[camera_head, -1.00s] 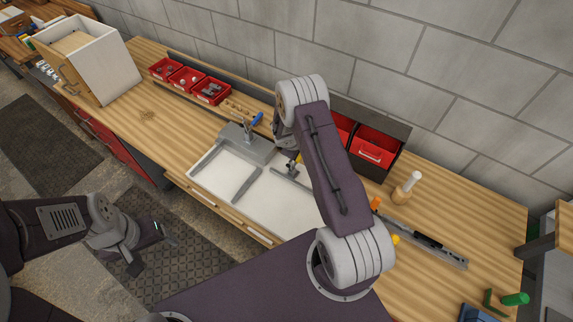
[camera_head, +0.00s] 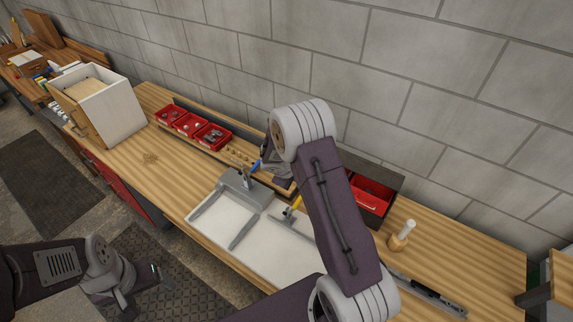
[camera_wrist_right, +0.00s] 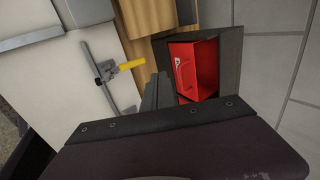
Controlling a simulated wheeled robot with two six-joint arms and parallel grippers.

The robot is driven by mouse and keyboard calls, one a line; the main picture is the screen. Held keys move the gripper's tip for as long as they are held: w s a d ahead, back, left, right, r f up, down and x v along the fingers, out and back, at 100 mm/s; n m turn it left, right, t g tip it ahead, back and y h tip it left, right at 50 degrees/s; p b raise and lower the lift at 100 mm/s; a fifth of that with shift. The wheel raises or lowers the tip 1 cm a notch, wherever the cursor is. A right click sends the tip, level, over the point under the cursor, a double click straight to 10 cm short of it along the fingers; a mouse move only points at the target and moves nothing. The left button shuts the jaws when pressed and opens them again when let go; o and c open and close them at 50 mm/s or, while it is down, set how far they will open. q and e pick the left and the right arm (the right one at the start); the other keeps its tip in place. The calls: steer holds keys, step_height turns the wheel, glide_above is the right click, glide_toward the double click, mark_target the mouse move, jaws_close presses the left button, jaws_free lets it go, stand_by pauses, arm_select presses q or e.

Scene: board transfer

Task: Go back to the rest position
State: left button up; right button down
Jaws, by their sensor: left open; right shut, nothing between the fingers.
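My left gripper (camera_head: 149,287) hangs open and empty at the lower left of the head view, above the dark floor mat and apart from the bench. My right arm crosses the middle of the head view, over the workbench (camera_head: 165,182). Its white-ringed joint hides most of the right gripper there. In the right wrist view my right gripper (camera_wrist_right: 157,90) shows as dark, closed fingers with nothing held. They point toward the red bin (camera_wrist_right: 197,70), and I cannot tell the gap to it.
A white tray (camera_head: 270,255) with grey bars lies on the bench. Small red bins (camera_head: 190,126), a pale wooden cabinet (camera_head: 115,112) and a white-topped wooden-handled tool (camera_head: 400,238) stand around it. A block wall (camera_head: 430,100) rises behind. Bare bench top lies left of the tray.

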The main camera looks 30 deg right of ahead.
steer(key=s+a+f+n+g+y+b, duration=0.1)
steer(key=s+a+f+n+y+b, duration=0.1)
steer(key=s+a+f+n+b, duration=0.3)
steer(key=s+a+f+n+g+y+b, duration=0.1)
steer(key=s+a+f+n+y+b, duration=0.2)
steer(key=n, duration=2.1)
steer(key=s+a+f+b, duration=0.1)
steer(key=s+a+b, duration=0.4)
steer(key=s+b, duration=0.5)
steer(key=shift+s+f+n+y, duration=0.3)
steer(key=shift+s+f, duration=0.05)
steer(key=shift+s, duration=1.15)
steer(key=shift+a, duration=0.15)
